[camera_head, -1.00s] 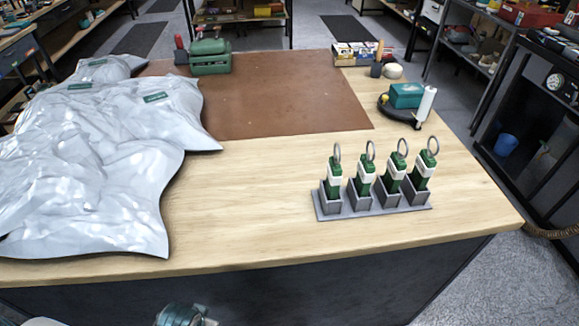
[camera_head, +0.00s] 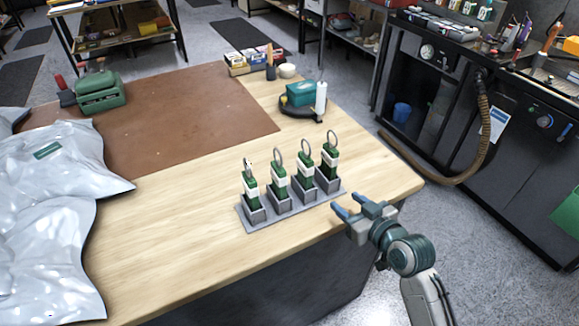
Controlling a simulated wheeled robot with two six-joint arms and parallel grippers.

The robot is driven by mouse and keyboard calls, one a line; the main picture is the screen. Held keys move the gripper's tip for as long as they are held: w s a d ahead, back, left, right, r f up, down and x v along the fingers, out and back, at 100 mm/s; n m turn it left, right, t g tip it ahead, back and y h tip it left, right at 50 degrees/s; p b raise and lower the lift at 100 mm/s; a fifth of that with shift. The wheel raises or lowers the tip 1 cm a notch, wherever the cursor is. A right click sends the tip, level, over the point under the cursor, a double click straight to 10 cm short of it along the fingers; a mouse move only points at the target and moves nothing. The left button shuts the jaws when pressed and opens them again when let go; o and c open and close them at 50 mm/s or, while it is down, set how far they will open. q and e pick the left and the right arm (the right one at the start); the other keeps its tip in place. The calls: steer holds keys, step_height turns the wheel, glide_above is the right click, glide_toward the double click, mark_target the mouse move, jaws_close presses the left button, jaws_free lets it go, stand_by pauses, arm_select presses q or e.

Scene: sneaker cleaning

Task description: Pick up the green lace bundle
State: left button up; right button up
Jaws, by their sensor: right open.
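Several green lace bundles, each with a white band and a metal ring on top, stand upright in a grey holder (camera_head: 243,221) near the table's front edge. From left to right I see the leftmost green lace bundle (camera_head: 251,190), a second (camera_head: 279,181), a third (camera_head: 307,170) and the rightmost (camera_head: 330,158). My right gripper (camera_head: 352,205) is open and empty, just right of the holder at the table's front edge, apart from the bundles. My left gripper is not in view.
Silvery plastic bags (camera_head: 45,245) cover the table's left side. A brown mat (camera_head: 190,115), a green case (camera_head: 100,93) and a teal box with a white bottle (camera_head: 321,100) lie farther back. Bare wood (camera_head: 180,225) lies left of the holder.

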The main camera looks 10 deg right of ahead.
mark_target(336, 155)
steer(key=w+r+t, duration=0.1)
steer(key=w+r, duration=0.1)
steer(key=w, duration=0.1)
steer(key=w+r+t+p, duration=0.1)
steer(key=w+r, duration=0.1)
steer(key=w, duration=0.1)
steer(key=w+r+t, duration=0.1)
steer(key=w+r, duration=0.1)
steer(key=w, duration=0.1)
steer(key=shift+w+a+r+y, duration=0.15)
steer(key=shift+w+a+y, duration=0.2)
steer(key=shift+a+y, duration=0.05)
steer(key=shift+w+a+p, duration=0.1)
steer(key=shift+w+p, duration=0.2)
steer(key=p+x, duration=0.2)
steer(key=x, duration=0.2)
steer(key=shift+w, duration=0.3)
steer(key=shift+w+a+f, duration=0.1)
steer(key=shift+w+f, duration=0.2)
steer(key=shift+w, duration=0.05)
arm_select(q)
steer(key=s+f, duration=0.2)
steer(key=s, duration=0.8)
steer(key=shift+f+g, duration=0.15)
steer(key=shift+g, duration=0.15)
